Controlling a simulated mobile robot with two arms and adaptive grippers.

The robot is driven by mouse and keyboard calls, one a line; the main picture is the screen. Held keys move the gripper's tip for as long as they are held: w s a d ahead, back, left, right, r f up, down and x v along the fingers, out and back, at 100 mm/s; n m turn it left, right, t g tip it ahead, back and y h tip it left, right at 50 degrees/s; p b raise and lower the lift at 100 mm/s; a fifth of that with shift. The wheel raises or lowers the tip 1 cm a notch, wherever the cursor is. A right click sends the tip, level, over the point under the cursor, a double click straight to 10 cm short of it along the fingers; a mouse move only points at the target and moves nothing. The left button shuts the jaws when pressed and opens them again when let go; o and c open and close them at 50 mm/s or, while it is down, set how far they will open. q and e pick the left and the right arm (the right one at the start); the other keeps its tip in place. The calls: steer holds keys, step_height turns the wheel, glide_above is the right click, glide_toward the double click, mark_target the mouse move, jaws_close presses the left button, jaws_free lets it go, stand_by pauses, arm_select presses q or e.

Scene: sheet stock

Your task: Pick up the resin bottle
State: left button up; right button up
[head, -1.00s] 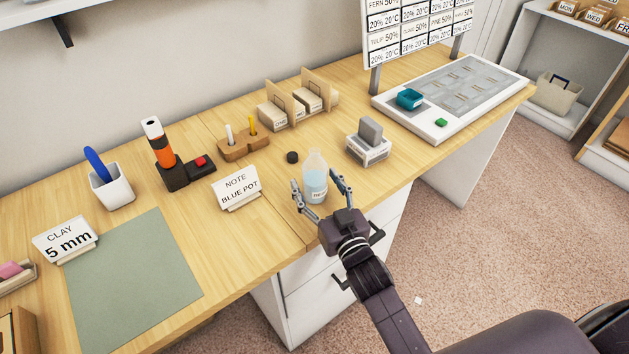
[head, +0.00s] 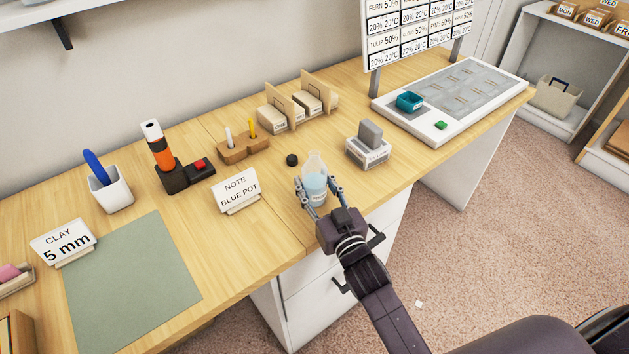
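The resin bottle (head: 315,177), clear with pale blue liquid and a small white label, stands upright on the wooden desk near its front edge. Its top is uncapped. My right gripper (head: 317,190) reaches in from the front, with one finger against each side of the bottle's body. It looks shut on the bottle, which still rests on the desk. The label's text is too small to read. My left gripper is not in view.
A small black cap (head: 292,160) lies behind the bottle. A wooden holder (head: 243,149) stands further back.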

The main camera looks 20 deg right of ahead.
steer(key=shift+r, duration=0.1)
step_height(320, 180, up, 20)
steer(key=p, duration=0.2)
steer(key=shift+w+d, duration=0.1)
stand_by(0.6)
